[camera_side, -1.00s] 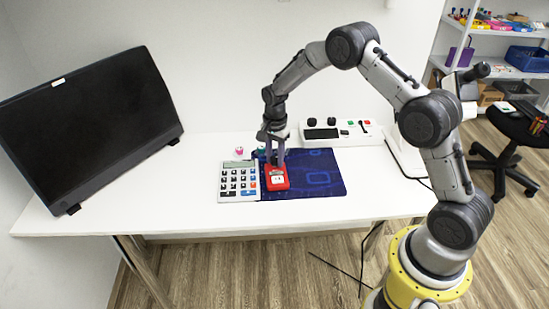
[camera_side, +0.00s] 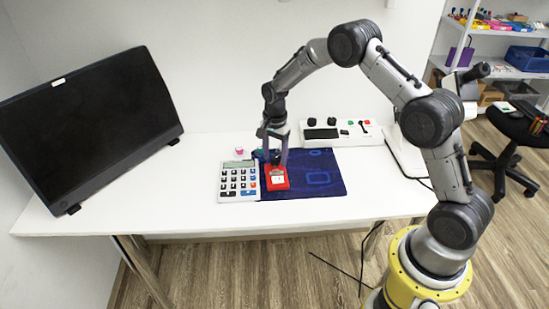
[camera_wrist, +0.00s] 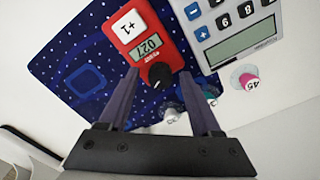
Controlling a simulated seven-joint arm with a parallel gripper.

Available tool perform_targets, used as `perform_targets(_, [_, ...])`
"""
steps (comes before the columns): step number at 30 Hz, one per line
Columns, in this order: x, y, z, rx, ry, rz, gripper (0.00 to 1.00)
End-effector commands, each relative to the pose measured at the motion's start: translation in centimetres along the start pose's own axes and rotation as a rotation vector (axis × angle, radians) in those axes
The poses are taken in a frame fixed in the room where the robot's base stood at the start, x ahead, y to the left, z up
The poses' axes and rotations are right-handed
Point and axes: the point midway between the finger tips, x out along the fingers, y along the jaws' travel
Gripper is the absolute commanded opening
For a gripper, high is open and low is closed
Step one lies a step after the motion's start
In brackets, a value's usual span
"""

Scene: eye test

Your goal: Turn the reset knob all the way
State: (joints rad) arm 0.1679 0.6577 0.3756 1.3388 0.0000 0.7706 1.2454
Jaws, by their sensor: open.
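The red counter (camera_side: 275,185) lies on the blue patterned mat, beside the calculator. It also shows in the wrist view (camera_wrist: 145,50), with a white "+1" button (camera_wrist: 128,26) and a display reading 027 (camera_wrist: 149,46). Its black reset knob (camera_wrist: 159,75) has a pale pointer mark and sits at the end close to my gripper. My gripper (camera_wrist: 158,78) is open, with one dark finger on each side of the knob. Whether the fingers touch it I cannot tell. In the side view my gripper (camera_side: 273,163) points down over the counter's far end.
The calculator (camera_side: 239,182) stands close on the left, on the white table. The blue mat (camera_side: 320,180) is bare to the right. Behind are a small pink-and-white item (camera_side: 239,151), teal items (camera_wrist: 208,92) and a white control box (camera_side: 345,132). A large black screen (camera_side: 85,130) stands left.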

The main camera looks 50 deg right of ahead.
Motion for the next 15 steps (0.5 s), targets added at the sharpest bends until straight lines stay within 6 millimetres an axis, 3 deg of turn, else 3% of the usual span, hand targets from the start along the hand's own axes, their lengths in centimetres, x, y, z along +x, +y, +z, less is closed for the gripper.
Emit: perform_targets(15, [-3.9,-0.1,0.0,0.000,0.001,-0.003,0.65])
